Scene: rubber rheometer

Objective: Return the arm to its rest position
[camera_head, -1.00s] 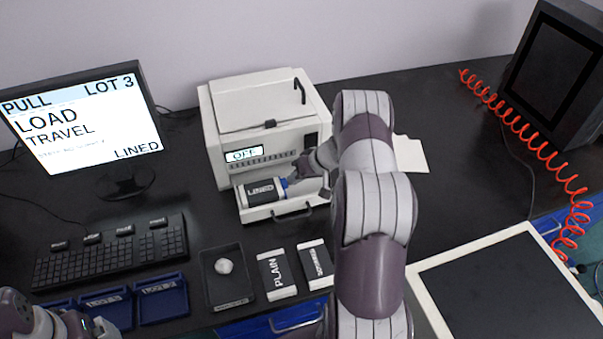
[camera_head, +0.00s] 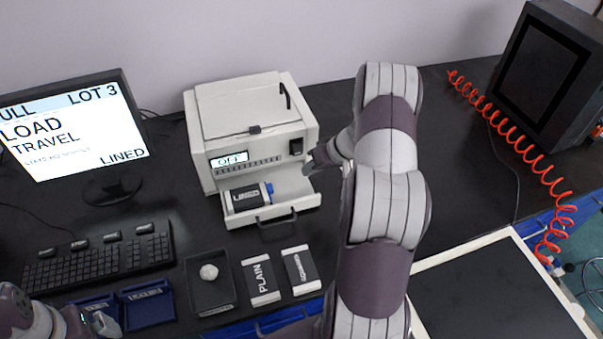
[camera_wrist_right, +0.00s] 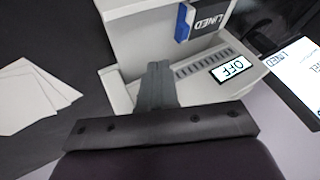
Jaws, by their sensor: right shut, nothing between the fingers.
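My right arm reaches up the middle of the head view, and its gripper (camera_head: 314,163) is beside the right side of the white rheometer (camera_head: 245,105), near its open drawer (camera_head: 285,207). In the right wrist view the fingers (camera_wrist_right: 156,84) are shut together with nothing between them. The LINED cartridge (camera_head: 247,195), black and white with a blue end, lies in the drawer, apart from the gripper; it also shows in the wrist view (camera_wrist_right: 208,18). The rheometer display reads OFF. Of my left arm, a part with its gripper (camera_head: 103,324) shows at the lower left corner; its fingers are unclear.
The PLAIN cartridge (camera_head: 261,279) and another cartridge (camera_head: 300,270) lie in front of the rheometer. The keyboard (camera_head: 97,262) and monitor (camera_head: 75,125) stand left. A red coiled hose (camera_head: 520,150) runs at right.

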